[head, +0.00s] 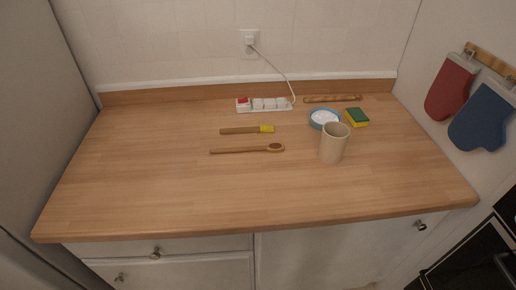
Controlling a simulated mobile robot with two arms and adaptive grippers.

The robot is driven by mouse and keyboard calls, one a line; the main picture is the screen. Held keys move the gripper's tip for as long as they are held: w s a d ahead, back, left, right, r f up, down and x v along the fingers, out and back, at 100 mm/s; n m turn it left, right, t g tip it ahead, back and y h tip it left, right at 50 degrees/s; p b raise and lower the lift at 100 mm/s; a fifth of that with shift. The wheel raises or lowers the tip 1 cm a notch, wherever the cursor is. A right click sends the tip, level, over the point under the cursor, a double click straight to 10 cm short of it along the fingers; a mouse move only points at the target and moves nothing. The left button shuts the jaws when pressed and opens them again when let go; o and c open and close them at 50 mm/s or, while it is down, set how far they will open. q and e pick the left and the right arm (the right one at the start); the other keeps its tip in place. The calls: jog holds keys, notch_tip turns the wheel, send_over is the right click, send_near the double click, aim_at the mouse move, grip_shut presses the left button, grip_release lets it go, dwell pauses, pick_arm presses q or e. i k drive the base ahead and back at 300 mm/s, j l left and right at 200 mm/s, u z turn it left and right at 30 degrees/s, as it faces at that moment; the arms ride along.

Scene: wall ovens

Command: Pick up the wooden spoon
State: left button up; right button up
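The wooden spoon (247,150) lies flat on the wooden countertop (150,190), near its middle. Its round bowl is at the right end and its thin handle points left. Nothing touches or covers it. Neither my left gripper nor my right gripper is in the head view.
A yellow-tipped brush (247,130) lies just behind the spoon. A beige cup (333,143) stands to the right, near a blue-rimmed dish (324,118) and a sponge (356,117). A power strip (265,104) and a rolling pin (333,98) lie at the back. The front counter is clear.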

aim_at(273, 147)
jog(key=j+z, duration=0.75)
jog(key=k+j+z, duration=0.15)
jog(key=j+z, duration=0.25)
jog(key=k+j+z, duration=0.15)
jog(key=j+z, duration=0.25)
